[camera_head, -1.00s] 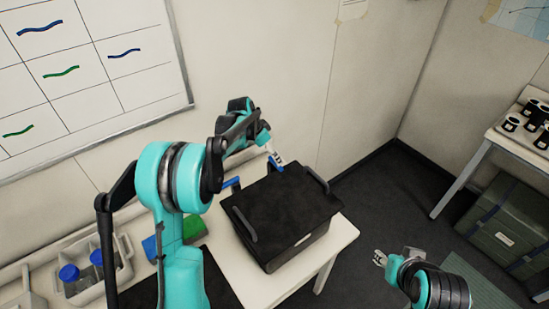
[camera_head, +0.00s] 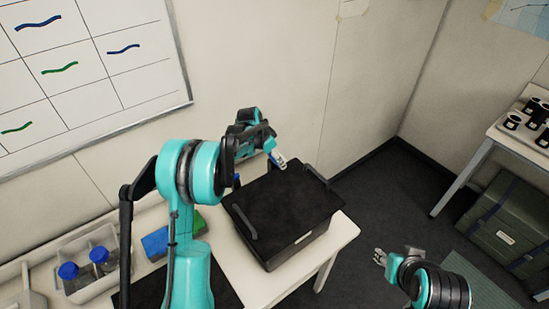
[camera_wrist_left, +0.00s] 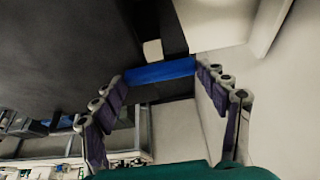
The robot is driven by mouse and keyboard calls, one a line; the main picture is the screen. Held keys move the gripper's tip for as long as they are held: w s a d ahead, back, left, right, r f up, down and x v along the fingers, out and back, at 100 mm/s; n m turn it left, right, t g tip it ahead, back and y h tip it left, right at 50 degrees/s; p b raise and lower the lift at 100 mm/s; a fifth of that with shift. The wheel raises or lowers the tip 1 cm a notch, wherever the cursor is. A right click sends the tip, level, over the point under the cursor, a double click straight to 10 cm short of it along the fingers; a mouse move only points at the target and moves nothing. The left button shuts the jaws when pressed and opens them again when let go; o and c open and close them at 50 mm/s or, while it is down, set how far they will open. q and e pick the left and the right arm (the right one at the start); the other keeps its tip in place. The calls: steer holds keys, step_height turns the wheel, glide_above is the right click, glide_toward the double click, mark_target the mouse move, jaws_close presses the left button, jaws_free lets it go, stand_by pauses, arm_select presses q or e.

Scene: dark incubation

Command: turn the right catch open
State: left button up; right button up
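A black box (camera_head: 285,200) with dark handles stands on the white table. A blue catch (camera_wrist_left: 160,71) shows at its wall-side edge in the left wrist view. My left gripper (camera_head: 280,162) is at that edge. In the left wrist view its fingers (camera_wrist_left: 162,76) are apart, one near each end of the blue catch; contact cannot be told. Another blue catch (camera_head: 236,181) farther left on the box is mostly hidden by my left arm. My right gripper (camera_head: 379,257) hangs away from the box over the floor, small in view, its fingers apart and empty.
A caddy (camera_head: 97,285) with blue-capped bottles and a blue-and-green block (camera_head: 155,243) stand left of the box. The wall (camera_head: 265,60) is close behind the box. A second table (camera_head: 520,138) with black-and-white cups and a green crate (camera_head: 500,225) are at right.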

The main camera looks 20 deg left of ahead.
arm_select(q)
steer(key=shift+n, duration=0.3)
steer(key=n, duration=0.1)
steer(key=n+y+b, duration=0.1)
steer(key=n, duration=0.1)
steer(key=shift+w+d+n+t, duration=0.3)
steer(key=shift+d+t, duration=0.05)
steer(key=shift+t, duration=0.05)
steer(key=w+n+y, duration=0.1)
steer(key=n, duration=0.3)
steer(key=n+g+y+b, duration=0.1)
steer(key=n+y, duration=0.1)
steer(key=n, duration=0.3)
steer(key=w+n+y+b, duration=0.1)
steer(key=n+y, duration=0.1)
steer(key=n, duration=0.2)
steer(key=shift+w+a+n+g, duration=0.1)
steer(key=shift+w+n+g, duration=0.2)
steer(key=shift+w, duration=0.05)
steer(key=o, duration=1.2)
steer(key=shift+c, duration=0.2)
